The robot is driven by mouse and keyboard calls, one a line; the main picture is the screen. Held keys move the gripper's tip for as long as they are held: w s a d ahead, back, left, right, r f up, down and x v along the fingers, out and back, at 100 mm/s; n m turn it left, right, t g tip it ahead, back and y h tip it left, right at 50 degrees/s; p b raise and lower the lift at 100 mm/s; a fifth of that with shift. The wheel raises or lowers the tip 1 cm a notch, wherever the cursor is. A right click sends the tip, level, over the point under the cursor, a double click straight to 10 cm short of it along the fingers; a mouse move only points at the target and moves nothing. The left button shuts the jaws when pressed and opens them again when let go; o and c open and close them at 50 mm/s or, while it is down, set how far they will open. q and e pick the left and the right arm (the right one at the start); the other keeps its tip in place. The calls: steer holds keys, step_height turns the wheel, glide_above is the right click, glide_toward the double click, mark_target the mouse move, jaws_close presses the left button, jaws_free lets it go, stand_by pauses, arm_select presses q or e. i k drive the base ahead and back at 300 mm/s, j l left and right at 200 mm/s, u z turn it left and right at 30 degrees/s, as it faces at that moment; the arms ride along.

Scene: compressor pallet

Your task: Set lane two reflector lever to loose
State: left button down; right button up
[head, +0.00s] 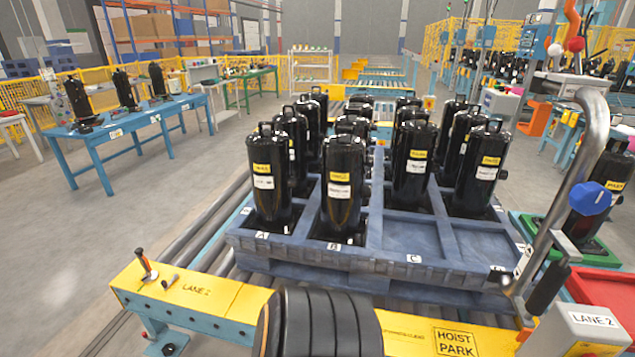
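A yellow beam (200,300) marked LANE 2 crosses the front of the conveyor. On its left end stands a small lever-like part (146,265) with a dark tip, leaning slightly to the left.
A blue-grey pallet (385,262) with several black compressors stands on rollers behind the beam. A black ribbed shape (320,325) hides the beam's middle. Open floor (60,250) lies left.

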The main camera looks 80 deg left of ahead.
mark_target(176, 276)
steer(key=u, duration=4)
